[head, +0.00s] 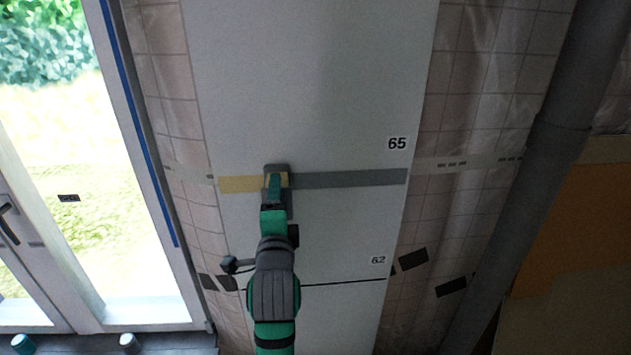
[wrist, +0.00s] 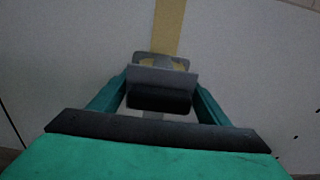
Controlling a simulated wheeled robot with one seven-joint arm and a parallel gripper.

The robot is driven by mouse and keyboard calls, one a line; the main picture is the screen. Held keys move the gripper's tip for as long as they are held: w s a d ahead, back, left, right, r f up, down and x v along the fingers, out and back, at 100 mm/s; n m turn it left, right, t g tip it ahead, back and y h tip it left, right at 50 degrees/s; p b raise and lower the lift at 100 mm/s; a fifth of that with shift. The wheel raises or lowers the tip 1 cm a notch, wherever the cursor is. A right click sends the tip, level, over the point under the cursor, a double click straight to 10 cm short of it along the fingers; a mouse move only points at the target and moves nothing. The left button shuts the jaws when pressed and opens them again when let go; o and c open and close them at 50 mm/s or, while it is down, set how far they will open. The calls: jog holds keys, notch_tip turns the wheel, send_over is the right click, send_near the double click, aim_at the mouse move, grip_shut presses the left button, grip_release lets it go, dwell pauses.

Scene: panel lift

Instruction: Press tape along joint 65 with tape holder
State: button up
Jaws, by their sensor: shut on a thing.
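The tape holder (head: 277,168) is a grey plate with a block, flat against or very close to the pale panel (head: 310,90) at joint 65. My gripper (head: 275,188) is shut on the holder's block, its teal fingers on both sides in the wrist view (wrist: 160,92). Yellow-beige tape (head: 238,184) runs along the joint from the panel's left edge to the holder. It also shows in the wrist view (wrist: 168,28), running up from the holder. A grey strip (head: 350,178) continues right from the holder to the panel's right edge, below the label 65 (head: 397,143). The holder hides the panel behind it.
Below is a thin dark joint (head: 340,282) with the label 62 (head: 378,260). A window (head: 80,190) is at left. A dark pipe (head: 530,180) slants at right. Sheeted, gridded wall (head: 470,100) flanks the panel. The panel face right of the holder is clear.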

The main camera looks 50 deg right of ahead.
jog(key=shift+s+d, duration=11.75)
jog(key=shift+d, duration=2.2)
jog(key=shift+w+a, duration=3.75)
jog(key=shift+a, duration=0.7)
jog(key=shift+w+a, duration=3.75)
jog(key=shift+a, duration=0.75)
jog(key=shift+w+a, duration=3.75)
jog(key=shift+a, duration=0.7)
